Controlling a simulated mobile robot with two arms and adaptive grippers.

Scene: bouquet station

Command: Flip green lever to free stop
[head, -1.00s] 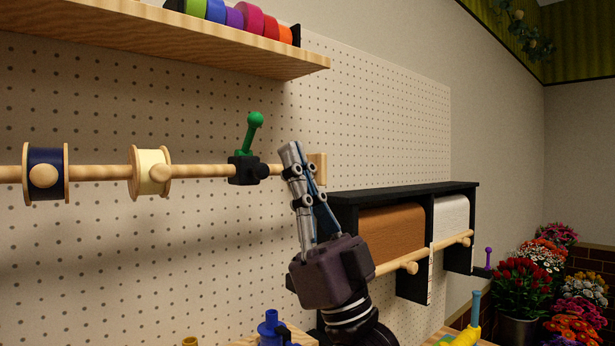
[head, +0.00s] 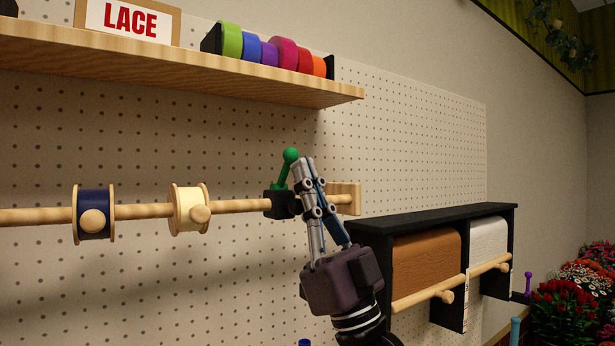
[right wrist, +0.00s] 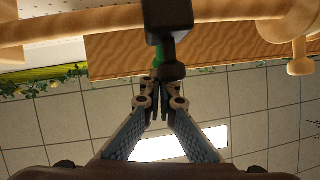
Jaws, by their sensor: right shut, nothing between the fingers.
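The green lever (head: 284,172) has a round knob and rises from a black stop block (head: 279,204) on a wooden rod. It leans slightly right. My right gripper (head: 303,162) is shut and empty, pointing up just right of the lever. I cannot tell whether it touches the lever. In the right wrist view, the black block (right wrist: 168,30) is large at the top. A bit of the green lever (right wrist: 158,58) shows just beyond my closed fingertips (right wrist: 160,84); the rest is hidden. My left gripper is not in view.
The wooden rod (head: 145,211) carries a navy spool (head: 94,214) and a cream spool (head: 189,208) left of the block. A wooden shelf (head: 180,75) with ribbon rolls hangs above. A black paper-roll rack (head: 420,222) stands close right of my wrist.

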